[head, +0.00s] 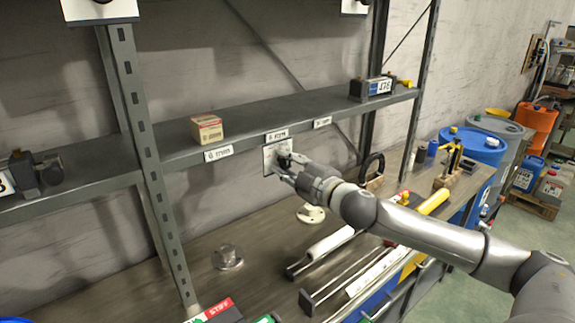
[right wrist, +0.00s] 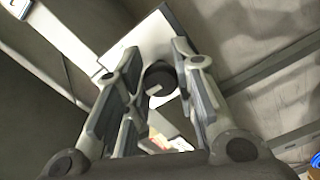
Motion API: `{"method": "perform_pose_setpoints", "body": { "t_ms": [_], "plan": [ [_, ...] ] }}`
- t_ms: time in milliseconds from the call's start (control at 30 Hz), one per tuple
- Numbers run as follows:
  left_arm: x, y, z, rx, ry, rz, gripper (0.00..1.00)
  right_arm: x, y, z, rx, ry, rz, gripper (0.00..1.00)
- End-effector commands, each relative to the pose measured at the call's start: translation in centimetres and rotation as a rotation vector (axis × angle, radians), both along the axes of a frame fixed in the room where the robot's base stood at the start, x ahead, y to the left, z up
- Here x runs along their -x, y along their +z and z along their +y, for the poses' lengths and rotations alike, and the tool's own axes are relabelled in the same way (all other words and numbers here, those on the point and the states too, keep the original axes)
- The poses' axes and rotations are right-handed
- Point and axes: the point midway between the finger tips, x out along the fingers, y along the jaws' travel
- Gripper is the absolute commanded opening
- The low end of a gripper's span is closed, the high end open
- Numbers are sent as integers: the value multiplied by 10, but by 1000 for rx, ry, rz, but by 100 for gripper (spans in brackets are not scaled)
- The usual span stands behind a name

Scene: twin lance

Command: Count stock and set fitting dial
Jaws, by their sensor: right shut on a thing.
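A white plate with a dark dial (head: 284,160) hangs below a label on the front edge of the shelf (head: 265,115). My right gripper (head: 284,169) is at this plate, its fingers shut on the dial. In the right wrist view the dark round dial (right wrist: 160,78) sits between the two fingers, in front of the white plate (right wrist: 135,42). The fingers hide part of the dial, and its setting cannot be read. One small cardboard box (head: 206,129) stands on the shelf, left of the plate. A dark counter-like device (head: 371,88) with digits sits at the shelf's right. My left gripper is not in view.
Below the shelf, the workbench (head: 262,284) carries round metal fittings (head: 227,257), a white roll (head: 330,244), long bars and a yellow tube (head: 432,203). Shelf uprights (head: 140,140) stand left and right. Blue and orange drums (head: 472,145) stand at the right.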

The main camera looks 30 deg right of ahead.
Motion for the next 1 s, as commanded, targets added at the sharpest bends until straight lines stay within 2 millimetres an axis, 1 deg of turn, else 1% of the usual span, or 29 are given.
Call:
{"method": "perform_pose_setpoints", "body": {
  "t_ms": [33,67,200,633,767,1000],
  "plan": [
    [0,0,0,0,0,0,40,0,0,0,-1,0,1,1],
    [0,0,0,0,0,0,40,0,0,0,-1,0,1,29],
    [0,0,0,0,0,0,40,0,0,0,-1,0,1,47],
    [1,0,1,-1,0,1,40,3,-1,0,-2,0,2,48],
    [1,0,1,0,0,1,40,10,-2,-2,-3,-2,3,48],
    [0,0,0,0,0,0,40,28,-2,-2,-1,0,5,48]
  ]
}}
